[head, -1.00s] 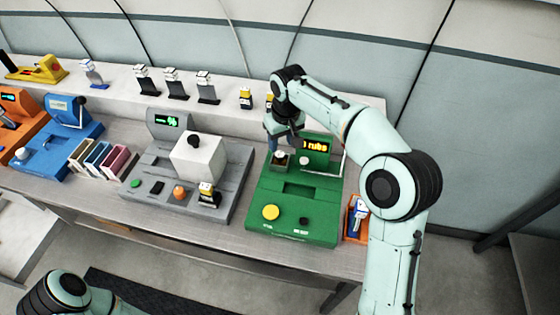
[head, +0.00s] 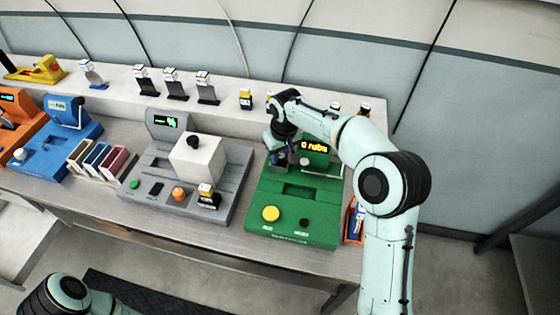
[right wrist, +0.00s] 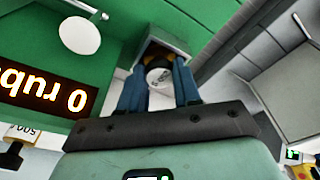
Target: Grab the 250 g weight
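My right gripper (right wrist: 160,85) is at the small open box (right wrist: 179,45) on the green machine (head: 292,225). Its two blue fingers stand apart, on either side of a small weight (right wrist: 158,76) with a round pale top and a dark and orange body. A mark on the top is too small to read, so I cannot tell whether it is the 250 g one. Contact between fingers and weight is not clear. My left gripper is out of view; only part of my left arm shows at bottom left.
The green machine has a lit display (head: 314,146) and a yellow button (head: 271,213). A grey machine (head: 150,190) with a white cube (head: 198,158) stands to its left. An orange box (head: 354,222) is at its right. Several small items line the back shelf (head: 225,92).

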